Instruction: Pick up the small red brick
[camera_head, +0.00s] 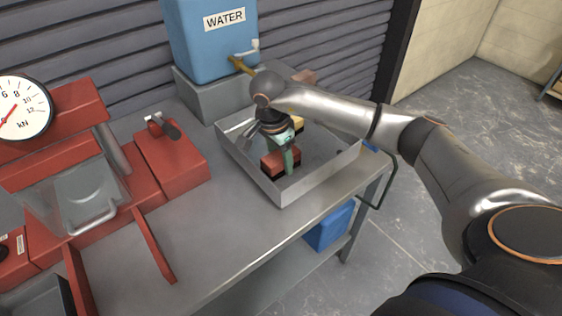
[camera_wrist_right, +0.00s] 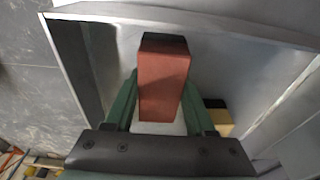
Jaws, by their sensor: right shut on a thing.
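The small red brick (camera_head: 271,163) has a dark lower band and is in the shallow metal tray (camera_head: 314,181) on the bench. My right gripper (camera_head: 284,158) reaches down into the tray with its green fingers on either side of the brick, shut on it. In the right wrist view, the red brick (camera_wrist_right: 163,80) stands out between the two green fingers (camera_wrist_right: 160,105). I cannot tell whether the brick touches the tray floor. My left gripper is not in view.
A yellow block (camera_head: 297,123) with a dark band is in the tray behind the gripper. A blue water tank (camera_head: 211,45) with a tap stands behind the tray. A red press with a dial (camera_head: 20,108) is at left. A blue bin (camera_head: 328,228) sits below the bench.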

